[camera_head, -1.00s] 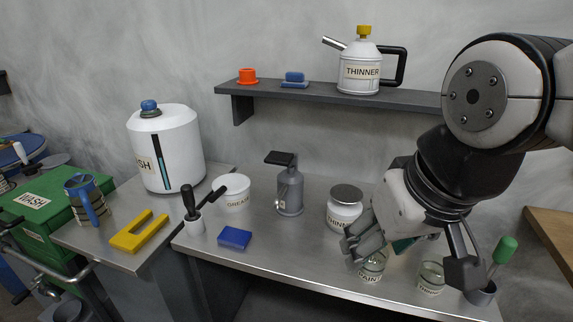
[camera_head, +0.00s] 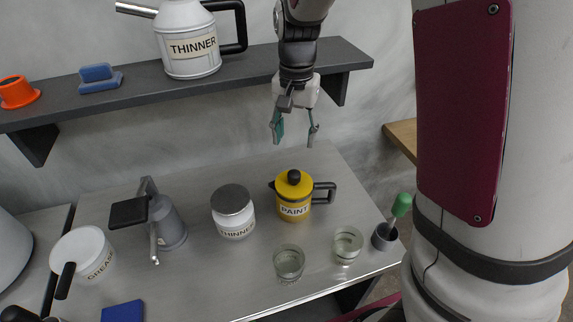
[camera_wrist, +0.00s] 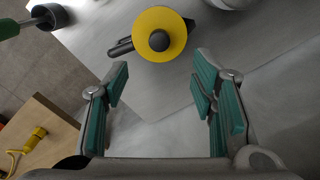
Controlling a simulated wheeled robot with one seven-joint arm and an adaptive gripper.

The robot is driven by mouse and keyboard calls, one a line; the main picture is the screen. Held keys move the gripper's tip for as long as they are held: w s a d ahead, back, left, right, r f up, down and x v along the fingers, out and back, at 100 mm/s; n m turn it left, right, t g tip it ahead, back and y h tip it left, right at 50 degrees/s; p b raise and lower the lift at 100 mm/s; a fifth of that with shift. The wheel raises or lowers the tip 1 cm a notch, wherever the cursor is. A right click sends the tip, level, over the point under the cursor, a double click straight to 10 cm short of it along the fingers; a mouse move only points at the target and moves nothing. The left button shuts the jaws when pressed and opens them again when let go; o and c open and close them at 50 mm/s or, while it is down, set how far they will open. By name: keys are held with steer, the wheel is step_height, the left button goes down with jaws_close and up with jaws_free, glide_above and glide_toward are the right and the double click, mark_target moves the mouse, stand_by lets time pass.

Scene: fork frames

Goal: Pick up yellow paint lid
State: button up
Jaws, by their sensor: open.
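The yellow paint lid (camera_head: 294,182) with its dark knob sits on the yellow paint pot (camera_head: 294,210), which stands on the metal bench and has a black handle on its right. In the wrist view the lid (camera_wrist: 158,34) is seen from above, ahead of the fingers. My gripper (camera_head: 294,130) is open and empty, above and behind the pot in the head view. It also shows in the wrist view (camera_wrist: 163,95), with teal pads spread apart and the lid beyond the gap between the tips, not touching.
A thinner jar (camera_head: 233,212) stands left of the pot. Two glass jars, one of them (camera_head: 289,262) nearer, stand in front. A holder with a green-handled tool (camera_head: 400,206) is to the right. The shelf (camera_head: 120,98) with the thinner can (camera_head: 190,42) runs along the wall.

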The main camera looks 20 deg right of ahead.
mark_target(294, 174)
step_height(294, 174, down, 8)
steer(key=shift+f, duration=0.25)
steer(key=shift+d+f+p, duration=0.1)
steer(key=shift+f+p, duration=0.5)
steer(key=shift+f, duration=2.05)
jaws_close()
